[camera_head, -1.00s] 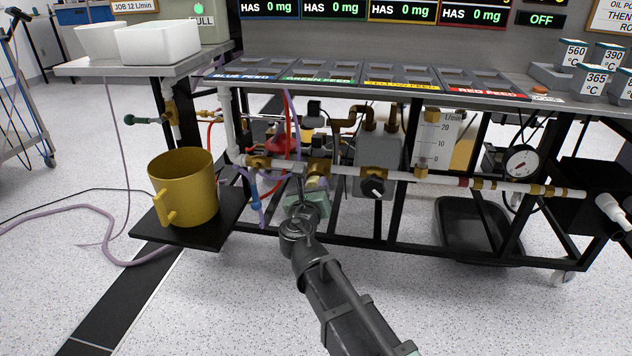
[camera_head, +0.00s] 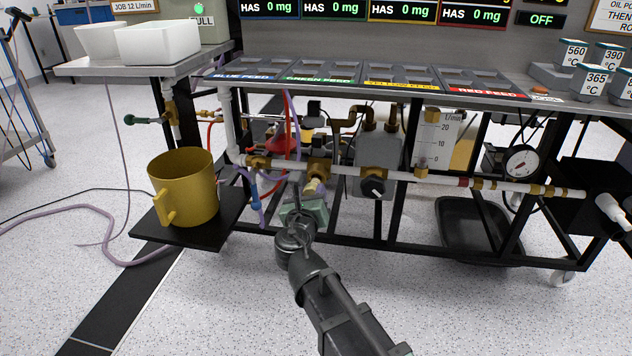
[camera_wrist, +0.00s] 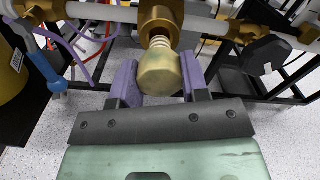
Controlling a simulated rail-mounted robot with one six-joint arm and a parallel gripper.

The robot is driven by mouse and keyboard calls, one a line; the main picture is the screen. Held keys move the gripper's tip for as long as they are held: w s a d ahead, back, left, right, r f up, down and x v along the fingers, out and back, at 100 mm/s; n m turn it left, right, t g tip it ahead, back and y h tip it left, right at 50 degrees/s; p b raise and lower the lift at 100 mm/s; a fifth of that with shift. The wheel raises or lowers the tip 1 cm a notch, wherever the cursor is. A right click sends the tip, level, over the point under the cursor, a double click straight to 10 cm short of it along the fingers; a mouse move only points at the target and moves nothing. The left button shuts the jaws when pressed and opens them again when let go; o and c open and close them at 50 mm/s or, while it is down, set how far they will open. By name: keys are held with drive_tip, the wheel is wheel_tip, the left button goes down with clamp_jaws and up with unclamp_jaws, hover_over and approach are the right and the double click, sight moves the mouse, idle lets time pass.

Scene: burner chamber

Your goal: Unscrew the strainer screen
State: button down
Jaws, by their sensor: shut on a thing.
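The strainer screen's pale brass cap (camera_wrist: 160,72) is centred in the wrist view, just below a brass strainer body (camera_wrist: 159,25) on the white pipe. Pale ridges like threads show between cap and body. I cannot tell whether they are still engaged. My gripper (camera_wrist: 158,80) is shut on the cap, one purple finger on each side. In the head view the cap (camera_head: 312,187) hangs under the brass body (camera_head: 318,167), and my gripper (camera_head: 309,197) holds it from below. The screen itself is hidden.
A brass mug (camera_head: 185,190) stands on a low black shelf to the left. A grey box with a black knob (camera_head: 373,187) sits right of the strainer. Purple and red hoses hang close on the left. A black frame rail (camera_head: 420,250) runs below. Open floor lies in front.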

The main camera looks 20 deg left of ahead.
idle(0.3)
drive_tip(key=s, duration=0.6)
drive_tip(key=shift+s+d, duration=0.3)
drive_tip(key=shift+d, duration=0.1)
drive_tip(key=m, duration=2)
